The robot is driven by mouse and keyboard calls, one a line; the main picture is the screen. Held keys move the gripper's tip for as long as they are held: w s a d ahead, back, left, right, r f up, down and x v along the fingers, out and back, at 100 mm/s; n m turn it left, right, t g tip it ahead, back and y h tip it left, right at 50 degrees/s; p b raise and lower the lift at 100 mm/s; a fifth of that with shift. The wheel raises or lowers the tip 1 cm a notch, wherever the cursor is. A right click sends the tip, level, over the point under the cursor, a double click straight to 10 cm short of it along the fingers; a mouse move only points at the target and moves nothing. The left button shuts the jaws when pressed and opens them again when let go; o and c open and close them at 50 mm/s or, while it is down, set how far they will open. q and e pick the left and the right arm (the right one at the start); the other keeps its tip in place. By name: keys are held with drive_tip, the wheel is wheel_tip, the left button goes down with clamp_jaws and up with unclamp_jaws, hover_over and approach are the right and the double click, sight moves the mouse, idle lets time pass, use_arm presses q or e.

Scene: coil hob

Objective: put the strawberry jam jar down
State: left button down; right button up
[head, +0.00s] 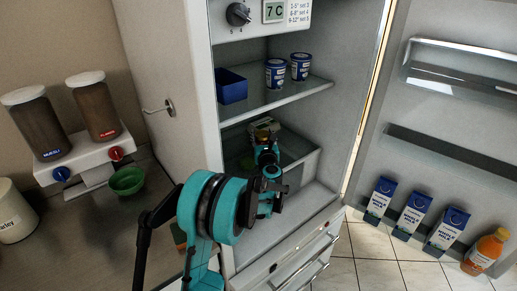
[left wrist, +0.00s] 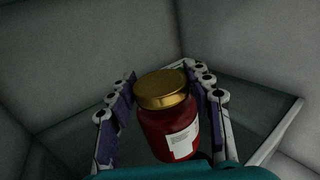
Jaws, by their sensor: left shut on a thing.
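The strawberry jam jar (left wrist: 168,118) is dark red with a gold lid and a white label. In the left wrist view it is between the two fingers of my left gripper (left wrist: 165,100), which is shut on it. In the head view my left gripper (head: 264,142) reaches into the lower part of the open fridge, and only a bit of the gold lid (head: 262,134) shows past it. A glass surface (left wrist: 240,110) lies below and behind the jar; I cannot tell whether the jar touches it. My right gripper is not in view.
The shelf above (head: 262,103) holds a blue bin (head: 232,87) and two blue-and-white tubs (head: 276,73). The fridge door (head: 440,130) stands open at right, with cartons (head: 412,216) and an orange bottle (head: 485,252). A dispenser (head: 85,155) and green bowl (head: 126,181) stand left.

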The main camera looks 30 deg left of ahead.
use_arm(q)
drive_tip(key=shift+w+a+f, duration=0.3)
drive_tip(key=shift+a+f, duration=0.1)
drive_tip(key=shift+a, duration=0.1)
drive_tip(key=shift+w+a+f, duration=0.25)
drive_tip(key=shift+a+f, duration=0.1)
drive_tip(key=shift+a, duration=0.15)
drive_tip(key=shift+f+b, duration=1.2)
drive_tip(key=shift+f, duration=0.7)
drive_tip(key=shift+f, duration=0.15)
drive_tip(key=c, duration=0.7)
unclamp_jaws()
